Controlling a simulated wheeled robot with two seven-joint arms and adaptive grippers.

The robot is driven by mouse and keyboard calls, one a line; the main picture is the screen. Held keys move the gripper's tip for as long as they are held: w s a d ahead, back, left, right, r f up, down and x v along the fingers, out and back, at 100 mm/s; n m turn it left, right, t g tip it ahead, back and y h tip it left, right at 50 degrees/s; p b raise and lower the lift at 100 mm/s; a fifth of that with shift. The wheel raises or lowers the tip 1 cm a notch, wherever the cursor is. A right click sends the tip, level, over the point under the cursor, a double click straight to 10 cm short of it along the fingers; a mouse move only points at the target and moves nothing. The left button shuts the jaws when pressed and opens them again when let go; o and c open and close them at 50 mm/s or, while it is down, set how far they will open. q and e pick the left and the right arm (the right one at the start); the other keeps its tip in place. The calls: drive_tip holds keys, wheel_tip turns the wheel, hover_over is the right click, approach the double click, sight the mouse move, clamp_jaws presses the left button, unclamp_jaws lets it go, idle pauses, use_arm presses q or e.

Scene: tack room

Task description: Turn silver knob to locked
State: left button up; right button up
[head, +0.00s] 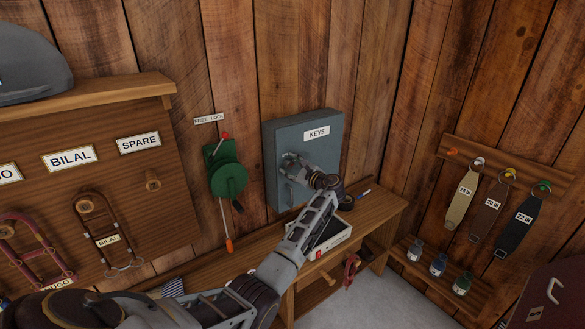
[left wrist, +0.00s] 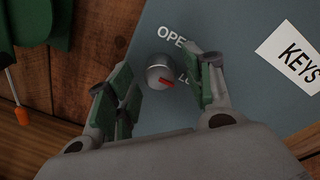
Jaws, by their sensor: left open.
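The silver knob (left wrist: 159,70) is on the front of the blue-grey key cabinet (head: 335,150), with a red pointer mark aimed to the lower right in the left wrist view. A label starting "OPE" is above it, and a partly covered label starting "L" is at its right. My left gripper (head: 294,168) is at the cabinet's front in the head view and hides the knob there. In the left wrist view its open fingers (left wrist: 158,75) stand on either side of the knob, with a gap visible to the left. I cannot tell whether either finger touches it.
A green crank winch (head: 227,178) with a lever hangs on the wall left of the cabinet. A wooden bench (head: 375,222) runs below, holding an open box (head: 330,238). Straps (head: 487,205) hang on the right wall. A pegboard with bridles (head: 95,215) is at left.

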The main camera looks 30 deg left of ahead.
use_arm(q)
drive_tip(key=shift+d, duration=0.15)
drive_tip(key=v, duration=1.1)
drive_tip(key=shift+s+d, duration=0.2)
drive_tip(key=shift+d, duration=0.1)
idle(0.4)
